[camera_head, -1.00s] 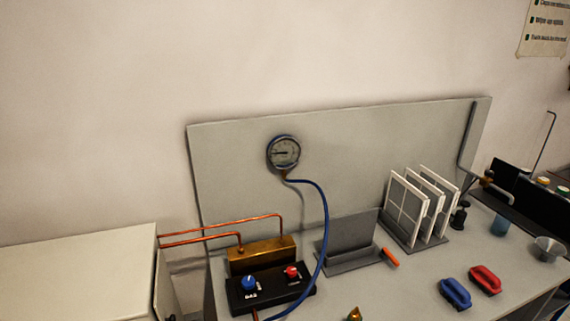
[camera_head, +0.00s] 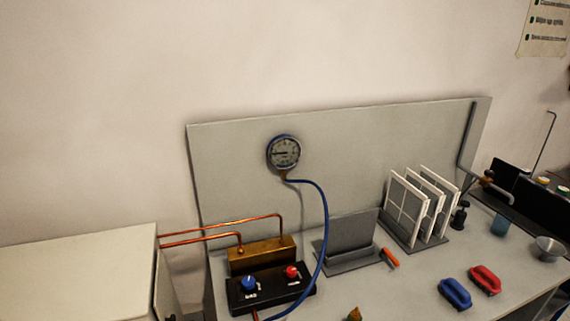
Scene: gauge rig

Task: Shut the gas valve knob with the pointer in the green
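A black control box (camera_head: 270,299) sits at the front left of the bench. It carries a blue knob (camera_head: 249,283) on the left, with a white label below that seems to read GAS, and a red knob (camera_head: 292,271) on the right. A round gauge (camera_head: 285,153) hangs on the grey back panel. Its dark pointer lies roughly level, toward the left of the dial. I cannot make out a green band at this size. A blue hose (camera_head: 325,225) runs from the gauge down past the box. Neither of my grippers is in view.
A brass block (camera_head: 262,255) with copper pipes (camera_head: 220,226) stands behind the box. A grey stand (camera_head: 350,240), a rack of white frames (camera_head: 416,211), blue (camera_head: 455,293) and red (camera_head: 485,280) handled blocks, and a funnel (camera_head: 548,248) occupy the right. A brass-coloured tip (camera_head: 354,314) shows at the bottom edge.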

